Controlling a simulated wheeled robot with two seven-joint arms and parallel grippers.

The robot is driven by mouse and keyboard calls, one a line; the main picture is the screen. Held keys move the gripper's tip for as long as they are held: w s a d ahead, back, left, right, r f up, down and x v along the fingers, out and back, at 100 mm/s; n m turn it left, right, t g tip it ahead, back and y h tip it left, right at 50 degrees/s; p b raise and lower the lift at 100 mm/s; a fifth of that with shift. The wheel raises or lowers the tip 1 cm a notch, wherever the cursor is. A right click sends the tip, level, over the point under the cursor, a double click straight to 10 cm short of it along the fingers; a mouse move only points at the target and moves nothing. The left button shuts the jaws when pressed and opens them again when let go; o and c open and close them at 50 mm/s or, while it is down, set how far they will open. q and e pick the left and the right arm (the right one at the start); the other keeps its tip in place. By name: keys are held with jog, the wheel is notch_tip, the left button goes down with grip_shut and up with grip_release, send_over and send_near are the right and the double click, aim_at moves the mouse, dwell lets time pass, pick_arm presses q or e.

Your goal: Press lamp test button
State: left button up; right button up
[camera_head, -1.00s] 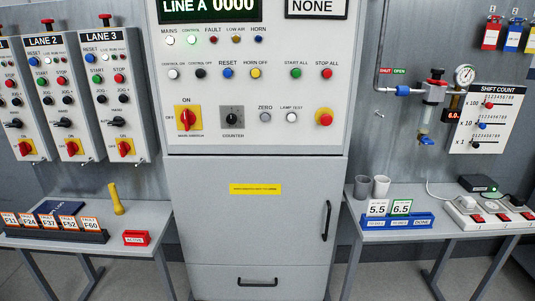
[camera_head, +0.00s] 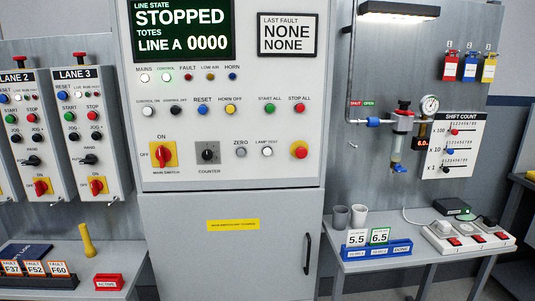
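The lamp test button (camera_head: 267,151) is a small white round button on the lower right of the grey control cabinet's front panel (camera_head: 225,170). A row of indicator lamps above has mains (camera_head: 144,78), control, fault (camera_head: 189,77), low air and horn. The mains and control lamps look bright; the others look dark. Nothing covers the button. Neither of my grippers shows in the head view.
The display (camera_head: 183,30) reads STOPPED, LINE A 0000. Side tables stand left and right of the cabinet, the right with a blue holder (camera_head: 375,249) and cups. Lane boxes (camera_head: 92,130) hang left; an air valve assembly (camera_head: 403,122) is at right.

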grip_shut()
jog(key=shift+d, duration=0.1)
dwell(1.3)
